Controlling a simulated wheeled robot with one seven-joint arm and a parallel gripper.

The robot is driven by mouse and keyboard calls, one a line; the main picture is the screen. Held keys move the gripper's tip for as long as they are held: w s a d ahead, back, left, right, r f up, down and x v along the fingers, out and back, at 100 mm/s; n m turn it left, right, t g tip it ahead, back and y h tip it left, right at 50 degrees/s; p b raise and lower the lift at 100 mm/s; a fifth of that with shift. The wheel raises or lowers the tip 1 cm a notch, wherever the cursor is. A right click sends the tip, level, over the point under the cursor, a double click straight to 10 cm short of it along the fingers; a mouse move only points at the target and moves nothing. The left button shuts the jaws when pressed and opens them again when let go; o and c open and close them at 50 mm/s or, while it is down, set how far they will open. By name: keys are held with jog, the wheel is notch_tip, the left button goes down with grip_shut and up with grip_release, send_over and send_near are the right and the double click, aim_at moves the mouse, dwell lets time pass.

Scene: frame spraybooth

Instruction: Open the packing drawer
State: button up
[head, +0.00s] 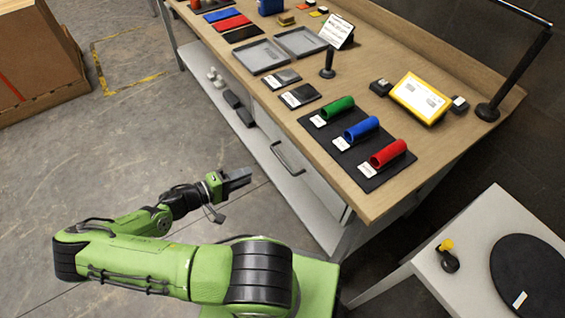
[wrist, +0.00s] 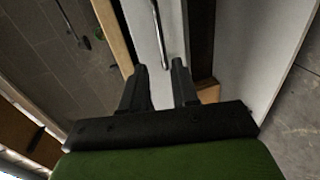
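The packing drawer (head: 315,178) is a pale grey front under the wooden workbench's front edge. It looks shut. Its dark bar handle (head: 287,158) is on the front; a grey bar handle also shows in the wrist view (wrist: 160,35), ahead of my fingers and lined up with the gap between them. My gripper (head: 240,179) is in front of the drawer, to the left of the handle and apart from it in the head view. In the wrist view my gripper (wrist: 159,72) has its two dark fingers spread with nothing held between them.
The workbench top (head: 290,115) carries green (head: 337,107), blue (head: 361,129) and red (head: 388,153) tubes, grey trays and a yellow-framed sign (head: 420,98). A lower shelf (head: 245,135) runs beneath. A white side table (head: 490,245) stands at right. Floor at left is mostly clear.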

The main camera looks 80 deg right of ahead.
aim_at(283, 161)
jog(key=b+x, duration=0.1)
jog(key=x, duration=1.3)
jog(key=shift+s+d, duration=0.15)
jog(key=shift+s, duration=0.1)
grip_shut()
